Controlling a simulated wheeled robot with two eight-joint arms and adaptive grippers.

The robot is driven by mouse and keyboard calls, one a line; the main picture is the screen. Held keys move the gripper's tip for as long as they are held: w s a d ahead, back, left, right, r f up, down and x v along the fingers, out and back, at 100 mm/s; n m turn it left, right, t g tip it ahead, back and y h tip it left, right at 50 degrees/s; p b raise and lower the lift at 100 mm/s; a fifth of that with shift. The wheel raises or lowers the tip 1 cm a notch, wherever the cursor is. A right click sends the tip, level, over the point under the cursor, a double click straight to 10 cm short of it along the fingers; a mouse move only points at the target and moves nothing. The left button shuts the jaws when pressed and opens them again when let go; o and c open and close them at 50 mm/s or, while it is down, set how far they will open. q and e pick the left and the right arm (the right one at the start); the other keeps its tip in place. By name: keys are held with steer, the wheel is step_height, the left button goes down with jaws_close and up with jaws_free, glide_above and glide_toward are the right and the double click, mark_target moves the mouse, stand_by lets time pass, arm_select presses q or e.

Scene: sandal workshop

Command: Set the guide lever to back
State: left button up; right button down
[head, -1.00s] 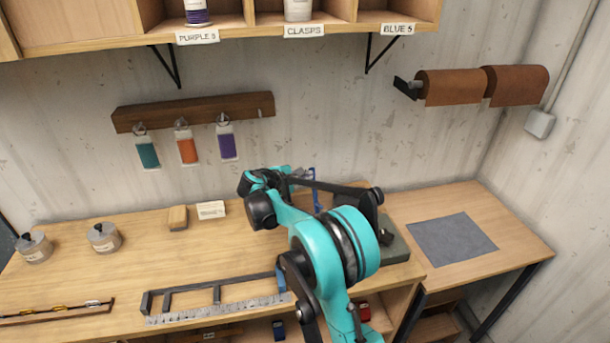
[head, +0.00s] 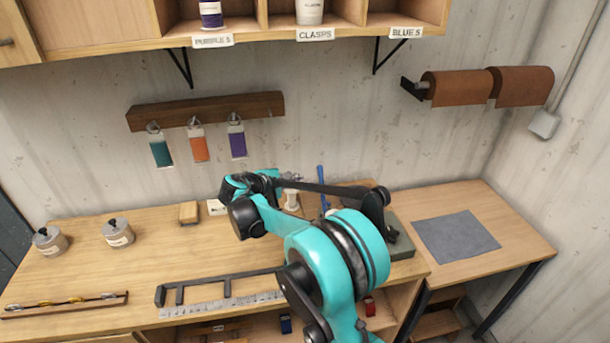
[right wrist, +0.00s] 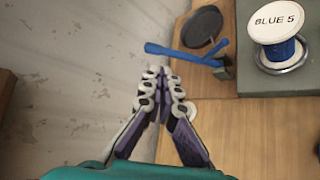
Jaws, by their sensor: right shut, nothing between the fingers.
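A blue lever (right wrist: 185,53) shows in the right wrist view, joined to a small dark block at the bench's wall side. It also shows in the head view (head: 322,204), partly behind my right arm. My right gripper (right wrist: 155,71) is shut and empty, its fingertips just short of the lever's free end. I cannot tell whether they touch it. Any marking for the lever's positions is not visible. My left gripper is not in view.
A dark round disc (right wrist: 202,24) stands beside the lever. A spool labelled BLUE 5 (right wrist: 277,25) sits on a grey-green block (right wrist: 304,80). A dark rack with a ruler (head: 215,288) lies at the bench front. The bench's left middle (head: 120,280) is clear.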

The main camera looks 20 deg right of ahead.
steer(key=v, duration=0.4)
steer(key=shift+w+f, duration=0.1)
stand_by(0.3)
